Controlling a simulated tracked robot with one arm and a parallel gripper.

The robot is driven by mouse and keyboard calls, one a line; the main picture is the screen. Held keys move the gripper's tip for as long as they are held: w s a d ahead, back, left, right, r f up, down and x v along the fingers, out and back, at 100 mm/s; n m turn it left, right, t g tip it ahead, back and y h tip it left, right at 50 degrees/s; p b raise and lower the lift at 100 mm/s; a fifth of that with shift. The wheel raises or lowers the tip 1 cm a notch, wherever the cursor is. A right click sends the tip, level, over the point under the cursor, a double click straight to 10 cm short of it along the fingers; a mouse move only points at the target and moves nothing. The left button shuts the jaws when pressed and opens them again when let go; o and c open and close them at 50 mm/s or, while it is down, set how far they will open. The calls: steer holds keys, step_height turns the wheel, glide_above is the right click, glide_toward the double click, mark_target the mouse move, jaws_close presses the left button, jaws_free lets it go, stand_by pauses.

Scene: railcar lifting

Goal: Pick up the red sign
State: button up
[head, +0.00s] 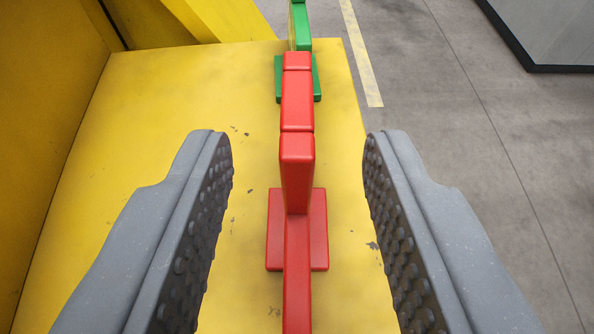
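The red sign (297,165) stands upright on a yellow surface (150,160), with its flat red foot resting on that surface. It is seen nearly edge-on from above, and its lower end runs out of the bottom of the picture. My gripper (298,200) is open, with one grey, studded finger on each side of the sign. There is a clear gap between the sign and both fingers. The gripper holds nothing.
A green sign (301,40) stands on the yellow surface just behind the red one. A yellow wall (45,130) rises at the left. Beyond the right edge lies grey floor (450,110) with a pale painted line, and a dark-edged grey object (550,30) at the upper right.

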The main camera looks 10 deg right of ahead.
mark_target(298, 126)
steer(key=shift+x, duration=2.85)
steer(key=shift+r, duration=0.2)
jaws_close()
